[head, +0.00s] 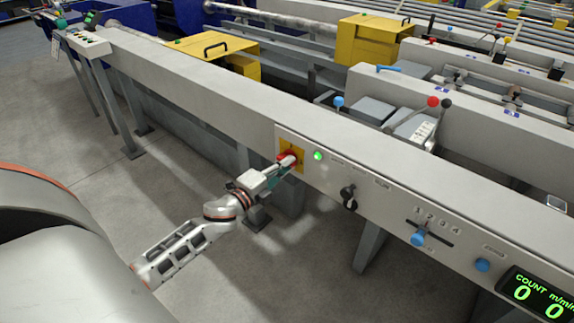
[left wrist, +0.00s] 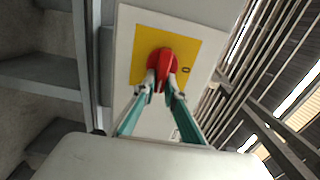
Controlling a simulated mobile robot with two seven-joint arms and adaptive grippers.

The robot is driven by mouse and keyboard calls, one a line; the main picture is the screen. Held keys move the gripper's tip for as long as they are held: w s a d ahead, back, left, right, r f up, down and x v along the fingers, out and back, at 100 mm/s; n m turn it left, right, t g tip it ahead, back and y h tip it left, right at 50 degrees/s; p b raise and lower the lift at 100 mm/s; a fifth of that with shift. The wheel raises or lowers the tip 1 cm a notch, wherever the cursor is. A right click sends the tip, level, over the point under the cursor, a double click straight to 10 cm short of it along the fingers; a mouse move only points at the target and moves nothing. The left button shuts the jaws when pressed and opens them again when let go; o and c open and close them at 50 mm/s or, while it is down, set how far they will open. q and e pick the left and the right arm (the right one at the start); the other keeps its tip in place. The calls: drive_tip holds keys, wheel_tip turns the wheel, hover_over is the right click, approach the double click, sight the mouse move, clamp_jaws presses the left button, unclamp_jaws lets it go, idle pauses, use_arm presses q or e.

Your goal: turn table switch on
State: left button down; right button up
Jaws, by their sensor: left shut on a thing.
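The table switch is a red rotary knob (head: 287,155) on a yellow plate (left wrist: 190,45), set in the grey front panel of the table. My left gripper (head: 284,166) reaches it from the left, and its fingers are shut on the knob. In the left wrist view the two fingertips (left wrist: 161,84) sit on either side of the red knob (left wrist: 163,56). A round green lamp (head: 318,156) just right of the switch is lit. My right gripper is not in view.
Right of the lamp, the panel holds a black selector (head: 349,196), a blue slider knob (head: 418,238), a blue button (head: 482,265) and a lit green count display (head: 537,296). Grey table legs (head: 372,250) stand below. The floor (head: 290,285) in front is clear.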

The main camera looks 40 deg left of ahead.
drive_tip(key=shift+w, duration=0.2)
use_arm(q)
drive_tip(key=shift+m, duration=0.3)
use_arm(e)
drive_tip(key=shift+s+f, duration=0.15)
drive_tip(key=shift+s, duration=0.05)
use_arm(q)
drive_tip(key=c, duration=2.1)
unclamp_jaws()
drive_tip(key=s, duration=0.8)
drive_tip(key=s+a, duration=0.1)
drive_tip(key=s, duration=0.3)
